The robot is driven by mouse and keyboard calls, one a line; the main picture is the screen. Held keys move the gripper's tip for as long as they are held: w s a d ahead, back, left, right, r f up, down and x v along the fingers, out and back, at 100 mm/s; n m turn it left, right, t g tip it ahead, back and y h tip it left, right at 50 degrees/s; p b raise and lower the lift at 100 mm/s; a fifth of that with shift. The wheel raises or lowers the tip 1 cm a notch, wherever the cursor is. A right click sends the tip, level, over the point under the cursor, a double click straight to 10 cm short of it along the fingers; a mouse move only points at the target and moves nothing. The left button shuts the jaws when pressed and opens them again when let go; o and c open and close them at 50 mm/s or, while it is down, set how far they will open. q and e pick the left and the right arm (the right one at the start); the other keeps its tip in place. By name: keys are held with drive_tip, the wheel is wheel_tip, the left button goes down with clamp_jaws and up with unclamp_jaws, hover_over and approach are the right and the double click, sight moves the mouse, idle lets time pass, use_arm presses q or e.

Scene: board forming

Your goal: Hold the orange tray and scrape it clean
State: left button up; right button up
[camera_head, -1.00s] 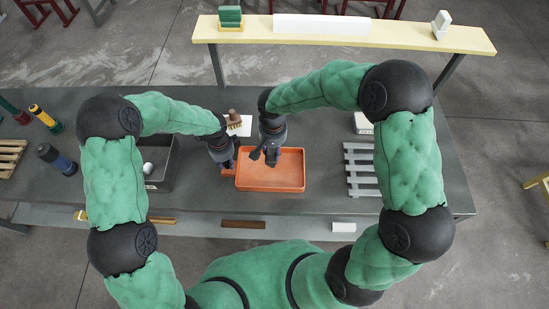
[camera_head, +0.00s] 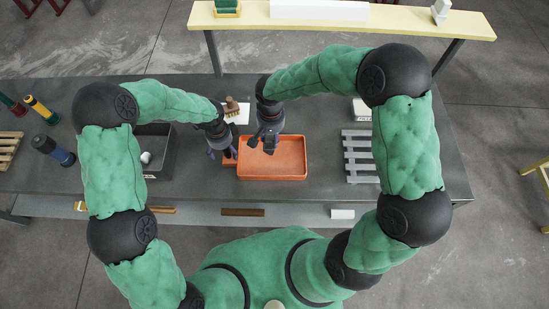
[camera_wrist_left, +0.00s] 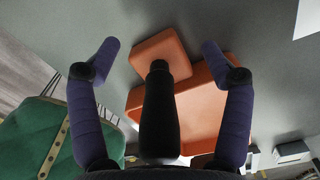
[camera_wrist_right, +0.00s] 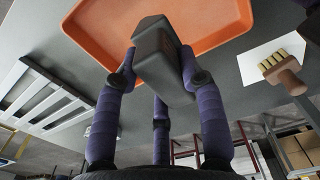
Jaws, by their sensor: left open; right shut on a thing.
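The orange tray (camera_head: 285,172) lies flat on the dark bench; its rim also shows in the right wrist view (camera_wrist_right: 100,57). A small orange tab (camera_wrist_left: 163,52) sits at its left side. My left gripper (camera_head: 222,152) is open at that tab, with its fingers (camera_wrist_left: 155,50) apart on either side and not visibly touching it. My right gripper (camera_head: 264,143) is shut on a dark grey block-like scraper (camera_wrist_right: 160,58), held over the tray's upper left part. Whether the scraper touches the tray floor is unclear. No residue can be made out in the tray.
A wooden-handled brush (camera_head: 232,106) lies on a white sheet behind the tray. A dark bin (camera_head: 160,170) with a white object inside stands left. A grey slatted rack (camera_head: 358,155) lies right, with bare bench between it and the tray. A pale shelf (camera_head: 400,27) spans the back.

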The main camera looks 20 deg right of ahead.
use_arm(q)
drive_tip(key=shift+r, duration=0.15)
wheel_tip(320, 180, up, 12)
drive_tip(key=shift+f, duration=0.1)
idle(0.6)
idle(0.5)
